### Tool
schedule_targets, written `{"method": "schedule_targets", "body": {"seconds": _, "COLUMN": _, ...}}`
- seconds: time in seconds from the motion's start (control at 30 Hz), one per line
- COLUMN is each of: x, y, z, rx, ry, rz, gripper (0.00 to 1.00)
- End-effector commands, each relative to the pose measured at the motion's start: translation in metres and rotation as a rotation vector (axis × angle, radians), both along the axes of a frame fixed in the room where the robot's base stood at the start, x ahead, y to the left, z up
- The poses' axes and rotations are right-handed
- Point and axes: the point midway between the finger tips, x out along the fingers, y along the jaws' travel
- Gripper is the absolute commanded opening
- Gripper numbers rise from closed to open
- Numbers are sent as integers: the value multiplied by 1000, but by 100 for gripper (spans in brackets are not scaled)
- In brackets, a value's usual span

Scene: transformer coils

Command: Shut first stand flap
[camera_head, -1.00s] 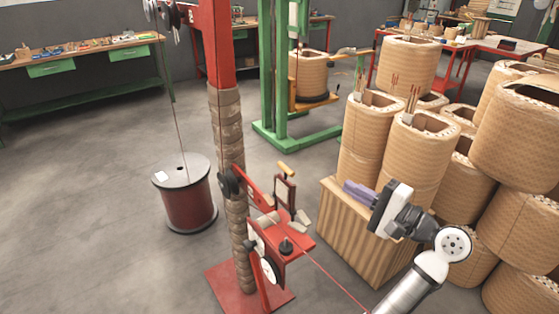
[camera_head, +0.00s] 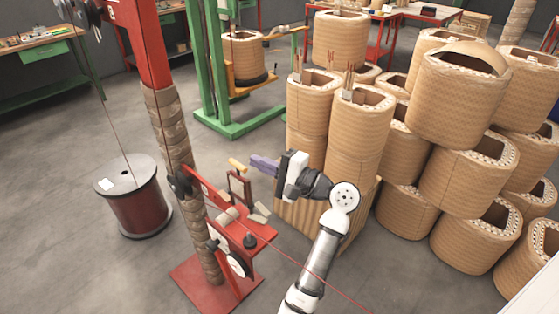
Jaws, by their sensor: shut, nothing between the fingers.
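The red stand (camera_head: 205,288) has a tall post wrapped in brown material and a small red platform with rollers on its right side. A small dark-red frame with a yellow handle (camera_head: 238,164), seemingly the flap, stands raised over the platform. My gripper (camera_head: 259,165) has purple fingers, shut and empty, pointing left toward the yellow handle. In the picture the fingertips are just right of the handle; I cannot tell whether they touch it, but a small gap seems to show.
A red wire (camera_head: 312,270) runs from the platform down to the right, passing by my arm. A wooden block (camera_head: 297,215) and stacked coils (camera_head: 360,135) stand behind my arm. A dark-red spool (camera_head: 138,208) stands left of the post. The floor at the lower left is clear.

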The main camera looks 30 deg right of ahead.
Motion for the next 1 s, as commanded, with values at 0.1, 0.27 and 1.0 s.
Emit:
{"method": "schedule_targets", "body": {"seconds": 0.1, "x": -5, "y": 14, "z": 5, "rx": 0, "ry": 1, "rz": 2, "gripper": 0}}
{"method": "schedule_targets", "body": {"seconds": 0.27, "x": -8, "y": 21, "z": 6, "rx": 0, "ry": 0, "rz": 1, "gripper": 0}}
{"method": "schedule_targets", "body": {"seconds": 1.0, "x": 2, "y": 24, "z": 7, "rx": -49, "ry": -18, "rz": 3, "gripper": 0}}
